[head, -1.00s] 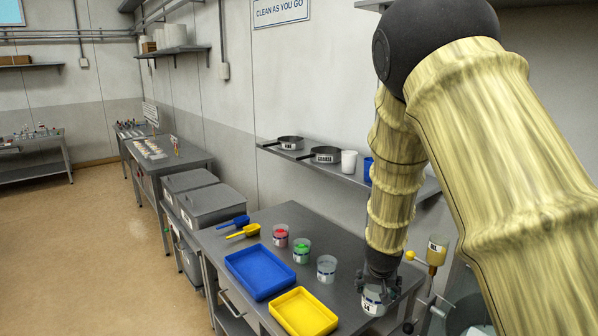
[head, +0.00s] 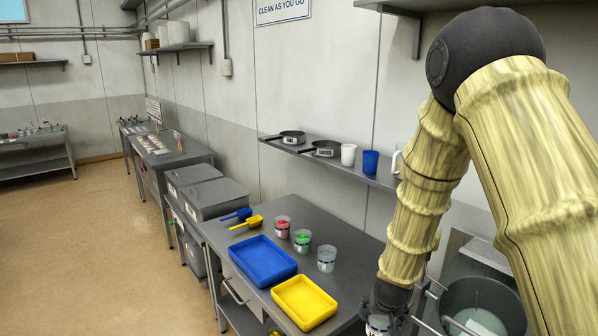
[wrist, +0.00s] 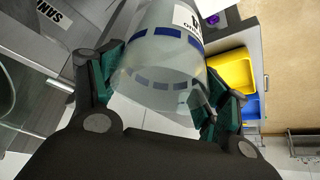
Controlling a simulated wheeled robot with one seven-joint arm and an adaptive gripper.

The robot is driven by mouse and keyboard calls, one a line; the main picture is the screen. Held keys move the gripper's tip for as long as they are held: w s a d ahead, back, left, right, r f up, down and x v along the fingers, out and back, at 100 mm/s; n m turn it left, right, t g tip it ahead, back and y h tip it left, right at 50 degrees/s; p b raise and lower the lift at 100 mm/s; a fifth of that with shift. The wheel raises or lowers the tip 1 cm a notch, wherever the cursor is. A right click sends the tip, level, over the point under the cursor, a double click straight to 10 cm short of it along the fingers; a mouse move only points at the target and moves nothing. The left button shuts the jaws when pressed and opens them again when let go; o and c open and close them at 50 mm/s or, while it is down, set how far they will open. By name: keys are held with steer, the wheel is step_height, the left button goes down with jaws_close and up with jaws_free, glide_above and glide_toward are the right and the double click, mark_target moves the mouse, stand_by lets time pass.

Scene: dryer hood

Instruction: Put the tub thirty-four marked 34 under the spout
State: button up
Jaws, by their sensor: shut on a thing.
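The held tub (wrist: 165,65) is clear, with dark blue dashes and a white label only partly readable in the wrist view. My gripper (wrist: 160,100) is shut around it, with green-padded fingers on both sides. I cannot make out the spout; my arm covers much of that area.
A steel bench holds a blue tray (head: 262,258), a yellow tray (head: 305,303), and tubs with red (head: 282,229), green (head: 302,241) and pale contents (head: 326,259). A large round vessel (head: 485,300) stands at right. A wall shelf (head: 330,162) holds pans and cups.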

steer(key=s+a+f+n+y, duration=0.1)
steer(key=s+a+f, duration=0.2)
steer(key=s+f, duration=0.3)
steer(key=s+a+f+n, duration=0.2)
steer(key=s+f, duration=0.1)
steer(key=s, duration=0.5)
step_height(320, 180, down, 15)
steer(key=b, duration=1.4)
steer(key=shift+w+b, duration=0.2)
steer(key=shift+b, duration=0.15)
steer(key=shift+d, duration=0.2)
